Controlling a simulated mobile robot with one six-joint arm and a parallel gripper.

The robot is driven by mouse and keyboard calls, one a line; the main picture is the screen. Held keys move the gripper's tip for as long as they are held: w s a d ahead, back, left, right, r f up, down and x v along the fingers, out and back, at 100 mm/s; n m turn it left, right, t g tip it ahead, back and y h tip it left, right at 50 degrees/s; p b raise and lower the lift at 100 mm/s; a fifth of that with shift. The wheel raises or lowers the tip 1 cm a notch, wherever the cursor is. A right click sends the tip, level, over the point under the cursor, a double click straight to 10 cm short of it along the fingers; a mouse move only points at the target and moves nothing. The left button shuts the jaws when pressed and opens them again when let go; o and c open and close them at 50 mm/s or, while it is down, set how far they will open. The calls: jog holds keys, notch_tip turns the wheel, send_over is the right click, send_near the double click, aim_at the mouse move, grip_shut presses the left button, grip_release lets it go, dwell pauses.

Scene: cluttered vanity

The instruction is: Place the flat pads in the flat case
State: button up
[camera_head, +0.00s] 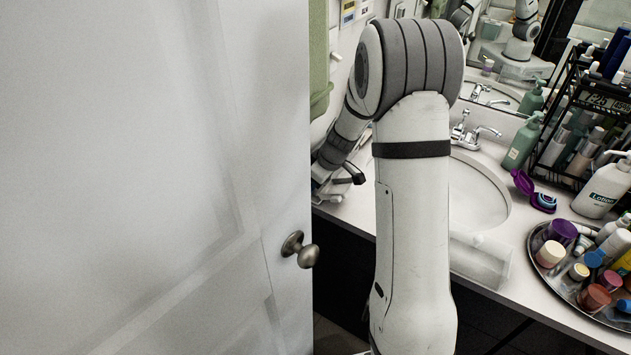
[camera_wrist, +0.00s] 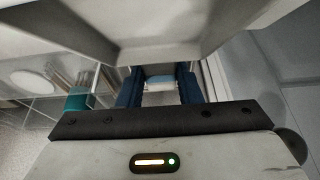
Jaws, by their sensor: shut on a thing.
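My gripper (camera_head: 345,180) is at the far left of the counter, partly hidden behind my own arm and near the door edge. In the wrist view its blue fingers (camera_wrist: 159,90) are shut on a small pale item (camera_wrist: 159,80) with a light blue edge. I cannot tell for sure whether it is a flat pad. A white round, pad-like thing (camera_wrist: 30,80) shows in a clear organizer at the left of the wrist view. A small purple case (camera_head: 524,182) stands open on the counter right of the sink, with blue and white inside.
A white door (camera_head: 150,180) fills the left side. The sink (camera_head: 478,195) lies partly behind my arm, with a clear box (camera_head: 480,260) at the counter's front. A crowded round tray (camera_head: 545,285), lotion bottle (camera_head: 603,187) and black rack (camera_head: 575,130) crowd the right.

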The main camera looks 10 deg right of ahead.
jog(key=shift+f+b, duration=0.2)
jog(key=shift+b, duration=0.1)
jog(key=o, duration=0.7)
jog(key=shift+r, duration=0.15)
jog(key=shift+r+p, duration=0.2)
jog(key=shift+p, duration=0.25)
jog(key=b+v, duration=0.1)
jog(key=v, duration=1)
jog(key=shift+s+r, duration=0.1)
jog(key=shift+r, duration=0.2)
